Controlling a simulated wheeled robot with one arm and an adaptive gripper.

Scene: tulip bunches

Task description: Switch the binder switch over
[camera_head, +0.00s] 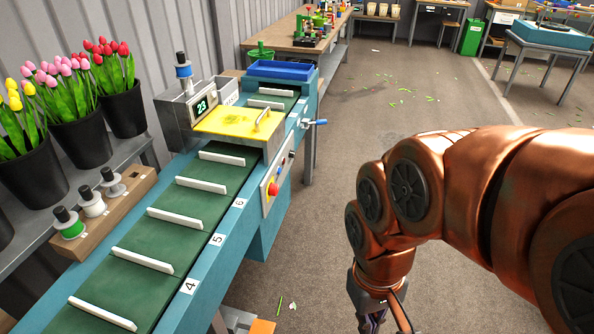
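The binder (235,122) is a grey box with a yellow top cover and a handle, straddling the green conveyor. Its display (201,106) reads 23. On its right side is a pale control panel (281,168) with a round red knob (273,188) at the near end and a small dark control (291,154) higher up. Which of these is the binder switch, and its position, is too small to tell. My gripper (378,322) hangs low at the bottom edge, right of the conveyor and apart from the panel. Its fingertips are cut off, so its opening cannot be seen.
A blue crank handle (314,122) sticks out from the conveyor's right side beyond the panel. Buckets of tulips (79,140) and a wooden spool holder (105,212) stand on the left. A blue tray (280,70) sits at the far end. The floor (335,210) between conveyor and arm is mostly clear.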

